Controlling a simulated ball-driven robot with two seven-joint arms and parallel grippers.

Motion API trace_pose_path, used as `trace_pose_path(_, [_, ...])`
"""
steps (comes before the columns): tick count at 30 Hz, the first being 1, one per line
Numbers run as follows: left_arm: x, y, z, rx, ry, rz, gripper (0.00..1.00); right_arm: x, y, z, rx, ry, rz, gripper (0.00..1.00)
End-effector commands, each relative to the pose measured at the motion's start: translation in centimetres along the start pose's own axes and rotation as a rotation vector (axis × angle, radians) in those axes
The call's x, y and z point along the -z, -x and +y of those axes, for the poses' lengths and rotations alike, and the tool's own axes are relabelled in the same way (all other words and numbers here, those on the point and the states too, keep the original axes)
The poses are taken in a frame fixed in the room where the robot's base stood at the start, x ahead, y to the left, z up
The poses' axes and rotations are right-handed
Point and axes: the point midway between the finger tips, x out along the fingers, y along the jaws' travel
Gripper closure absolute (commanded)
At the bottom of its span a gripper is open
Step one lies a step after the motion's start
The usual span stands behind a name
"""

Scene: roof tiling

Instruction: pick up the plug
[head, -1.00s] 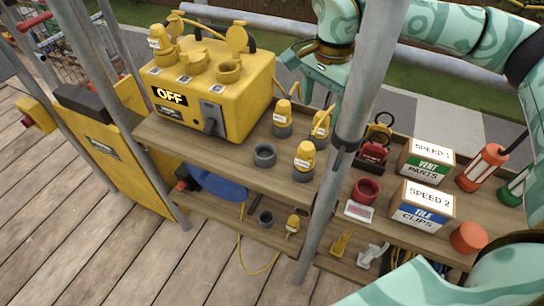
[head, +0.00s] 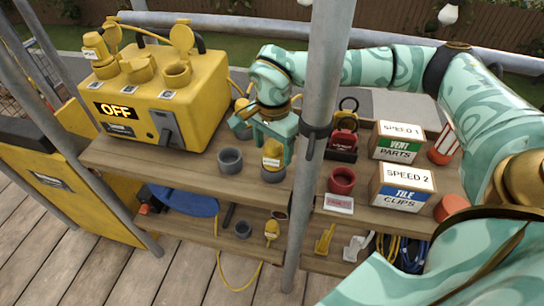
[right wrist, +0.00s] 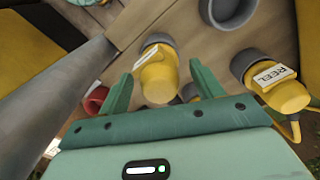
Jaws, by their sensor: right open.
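A yellow plug (head: 271,158) with a white label stands upright in a grey socket cup on the upper shelf. My right gripper (head: 275,143) is open just above and behind it. In the right wrist view the yellow plug (right wrist: 157,78) shows between the two spread teal fingers (right wrist: 161,80), with a gap on each side. A second yellow plug, labelled REEL (right wrist: 272,82), lies outside the right finger. Another yellow plug (head: 272,229) is on the lower shelf, and one (head: 95,46) is on the yellow box. My left gripper is not in view.
The yellow power box (head: 205,85) reads OFF. An empty grey cup (head: 230,161) stands beside the plug. A metal pole (head: 314,120) rises just to the right of my gripper. Beyond it are a red cup (head: 342,180) and the SPEED 1 (head: 398,143) and SPEED 2 (head: 403,188) boxes.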

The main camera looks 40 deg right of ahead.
Motion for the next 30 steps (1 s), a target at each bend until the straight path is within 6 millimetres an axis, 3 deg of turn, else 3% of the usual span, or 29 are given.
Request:
trace_pose_path(1, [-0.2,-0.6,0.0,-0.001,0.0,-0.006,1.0,0.1,-1.3,0.1,-0.007,-0.002,-0.001,0.34])
trace_pose_path(3, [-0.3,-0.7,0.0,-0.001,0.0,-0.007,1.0,0.1,-1.8,0.1,-0.003,-0.001,0.0,0.34])
trace_pose_path(9, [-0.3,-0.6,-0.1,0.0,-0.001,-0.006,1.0,0.1,-1.6,0.0,0.0,-0.001,0.001,0.34])
trace_pose_path(15, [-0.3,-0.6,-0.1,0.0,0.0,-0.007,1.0,0.1,-1.6,0.1,0.0,-0.001,0.001,0.88])
trace_pose_path(23, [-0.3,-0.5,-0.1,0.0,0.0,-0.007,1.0,0.1,-1.4,0.0,0.0,-0.002,0.001,0.87])
trace_pose_path(26, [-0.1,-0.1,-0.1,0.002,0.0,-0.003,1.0,0.1,-0.3,0.0,0.002,-0.002,0.002,0.87])
trace_pose_path(30, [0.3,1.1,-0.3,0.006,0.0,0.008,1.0,0.1,2.9,0.0,0.006,-0.002,0.002,0.87])
